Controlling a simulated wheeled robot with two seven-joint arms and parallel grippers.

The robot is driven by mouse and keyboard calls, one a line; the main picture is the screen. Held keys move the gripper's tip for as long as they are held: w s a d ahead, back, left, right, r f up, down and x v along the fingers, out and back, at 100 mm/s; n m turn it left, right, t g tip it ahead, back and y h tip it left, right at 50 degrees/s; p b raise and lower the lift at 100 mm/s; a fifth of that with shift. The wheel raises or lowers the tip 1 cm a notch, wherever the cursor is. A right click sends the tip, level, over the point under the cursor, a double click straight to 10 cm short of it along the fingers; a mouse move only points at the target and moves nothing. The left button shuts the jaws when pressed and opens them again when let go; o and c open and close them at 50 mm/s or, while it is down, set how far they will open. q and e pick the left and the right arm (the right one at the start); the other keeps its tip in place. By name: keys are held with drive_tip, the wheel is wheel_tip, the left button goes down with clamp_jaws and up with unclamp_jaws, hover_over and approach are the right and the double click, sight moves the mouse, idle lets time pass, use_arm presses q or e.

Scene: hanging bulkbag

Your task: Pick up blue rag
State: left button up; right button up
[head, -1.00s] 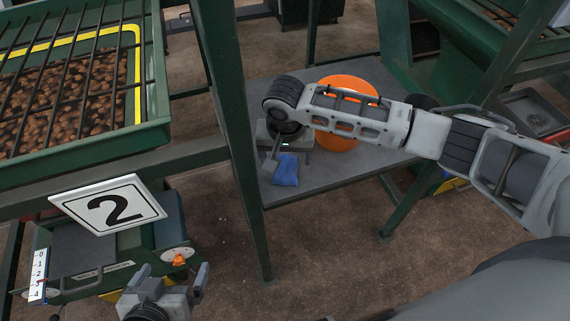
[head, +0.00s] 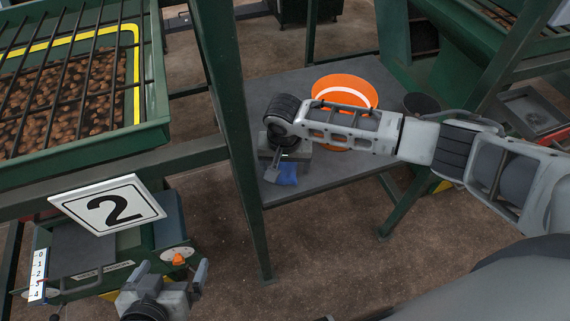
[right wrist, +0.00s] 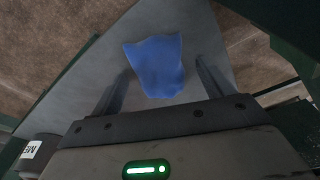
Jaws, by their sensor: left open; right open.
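The blue rag (head: 288,175) lies on the grey shelf (head: 340,175), close to its front left corner. My right gripper (head: 278,172) is over the rag and hides part of it in the head view. In the right wrist view the rag (right wrist: 155,66) shows between the two open fingers of my right gripper (right wrist: 160,80), with nothing held. How high the fingers are above the rag I cannot tell. My left gripper (head: 172,275) is open and empty at the lower left, in front of the green machine.
A green post (head: 232,140) rises left of the rag. A number 2 sign (head: 107,208) and a grated bin (head: 75,85) are at the left.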

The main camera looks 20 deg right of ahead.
drive_tip(key=c, duration=1.1)
drive_tip(key=shift+o, duration=0.2)
